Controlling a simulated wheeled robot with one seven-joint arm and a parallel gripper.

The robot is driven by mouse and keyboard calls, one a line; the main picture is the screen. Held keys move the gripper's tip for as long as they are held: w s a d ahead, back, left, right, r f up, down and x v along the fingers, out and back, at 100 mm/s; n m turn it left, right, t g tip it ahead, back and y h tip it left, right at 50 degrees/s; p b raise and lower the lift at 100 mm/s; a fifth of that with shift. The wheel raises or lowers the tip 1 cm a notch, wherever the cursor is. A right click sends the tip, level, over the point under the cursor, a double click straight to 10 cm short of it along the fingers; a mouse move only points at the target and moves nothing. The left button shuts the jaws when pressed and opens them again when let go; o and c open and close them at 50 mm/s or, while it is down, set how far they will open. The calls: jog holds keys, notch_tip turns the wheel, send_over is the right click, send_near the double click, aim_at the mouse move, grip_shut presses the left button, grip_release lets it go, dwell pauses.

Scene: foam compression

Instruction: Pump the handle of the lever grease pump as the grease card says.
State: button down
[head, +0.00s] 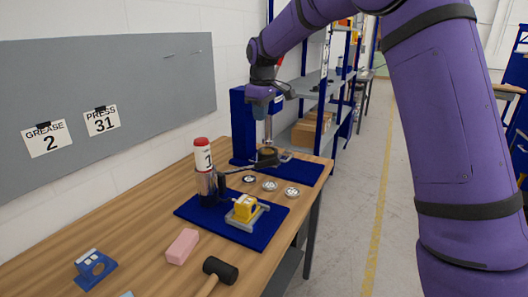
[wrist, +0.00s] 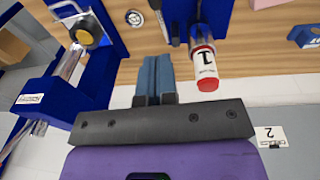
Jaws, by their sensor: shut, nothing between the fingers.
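The lever grease pump (head: 205,183) stands on a blue mat at the left of the bench, with a white, red-capped cylinder (head: 203,157) marked 1. The cylinder also shows in the wrist view (wrist: 203,65). A dark lever handle (head: 238,169) reaches right from the pump, its far end overlapping the press in view. The grease card (head: 46,138) on the grey board reads GREASE 2. My gripper (head: 262,99) is shut and empty, above and to the right of the pump, in front of the blue press. Its closed fingers also show in the wrist view (wrist: 155,70).
The blue press (head: 241,125) stands behind the pump. A yellow block in a grey holder (head: 245,209) and several small round pieces (head: 270,186) are near the pump. A pink block (head: 182,246), mallet (head: 220,270) and blue part (head: 95,268) lie in front.

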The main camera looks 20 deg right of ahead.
jog(key=shift+w+f, duration=0.15)
jog(key=shift+w, duration=0.05)
send_over(264, 162)
jog(key=f, duration=1.2)
jog(key=shift+w+a, duration=0.1)
jog(key=shift+a, duration=0.2)
jog(key=shift+d+f, duration=0.3)
jog(key=shift+f, duration=0.4)
jog(key=shift+f, duration=0.1)
